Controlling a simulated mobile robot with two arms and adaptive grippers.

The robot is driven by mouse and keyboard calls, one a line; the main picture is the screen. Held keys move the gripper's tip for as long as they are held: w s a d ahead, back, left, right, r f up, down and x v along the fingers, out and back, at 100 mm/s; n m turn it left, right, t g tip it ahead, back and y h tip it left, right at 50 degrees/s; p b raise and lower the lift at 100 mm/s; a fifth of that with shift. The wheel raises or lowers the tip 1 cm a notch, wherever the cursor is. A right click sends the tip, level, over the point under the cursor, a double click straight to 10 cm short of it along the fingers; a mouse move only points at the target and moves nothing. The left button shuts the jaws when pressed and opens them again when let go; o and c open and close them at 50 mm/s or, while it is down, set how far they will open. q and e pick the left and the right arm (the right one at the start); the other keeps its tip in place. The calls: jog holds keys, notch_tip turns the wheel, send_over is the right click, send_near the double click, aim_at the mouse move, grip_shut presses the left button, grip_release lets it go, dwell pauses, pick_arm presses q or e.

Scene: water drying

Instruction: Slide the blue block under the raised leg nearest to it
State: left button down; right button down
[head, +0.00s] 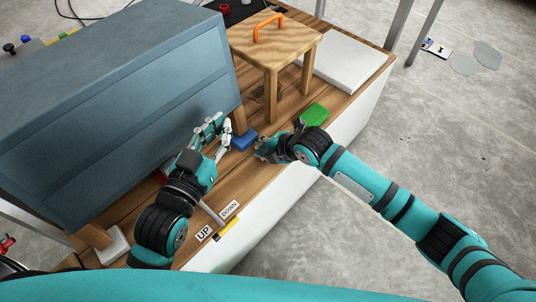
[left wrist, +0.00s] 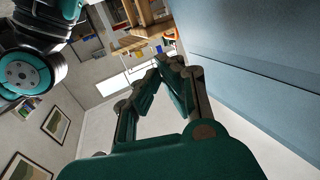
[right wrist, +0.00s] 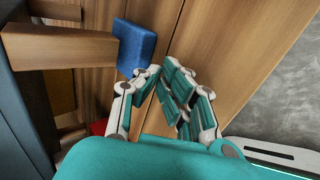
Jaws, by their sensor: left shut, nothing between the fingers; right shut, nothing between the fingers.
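The blue block (head: 244,140) lies on the wooden bench top at the foot of the wooden leg (head: 239,120) of the big blue-grey cabinet (head: 110,100). In the right wrist view the leg (right wrist: 60,46) ends right at the near side of the block (right wrist: 138,48); I cannot tell how much of the block is beneath it. My right gripper (head: 262,152) is shut and empty, just right of and below the block; its tips (right wrist: 160,74) are close to the block. My left gripper (head: 217,128) is shut and empty, beside the cabinet front, left of the leg; its tips (left wrist: 166,58) point away from the block.
A green block (head: 314,115) lies to the right, near a wooden stool (head: 273,50) with an orange handle (head: 268,27). A white slab (head: 345,62) is behind it. UP and DOWN labels (head: 229,208) mark the front edge. A red thing (right wrist: 98,127) is near the leg.

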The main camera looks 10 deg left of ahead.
jog(key=shift+s+d+r+p, duration=0.15)
jog(key=shift+s+d+p, duration=0.1)
jog(key=shift+d+p, duration=0.15)
jog(key=shift+s+d+r+p, duration=0.15)
jog(key=shift+s+d+p, duration=0.15)
jog(key=shift+p, duration=0.2)
jog(key=shift+s+d+r+p, duration=0.15)
jog(key=shift+s+d+p, duration=0.1)
jog(key=shift+d+p, duration=0.15)
pick_arm(q)
jog(key=shift+s+a+f+n+g+y+p, duration=0.15)
jog(key=shift+s+a+f+g+y, duration=0.45)
jog(key=shift+s+f+g, duration=1.3)
jog(key=shift+s+a+f+n+g+y+p, duration=0.25)
jog(key=shift+s+a+f+g, duration=0.75)
jog(key=shift+f, duration=1.45)
jog(key=shift+s+a+f+m+g+y+p, duration=0.1)
jog(key=shift+s+a+f+g+y, duration=0.45)
jog(key=shift+s+f+g, duration=1.3)
pick_arm(e)
jog(key=shift+s+d+r, duration=0.1)
jog(key=shift+s+d, duration=0.15)
jog(key=shift+d, duration=0.1)
pick_arm(q)
jog(key=shift+w+f, duration=0.3)
jog(key=shift+d, duration=0.1)
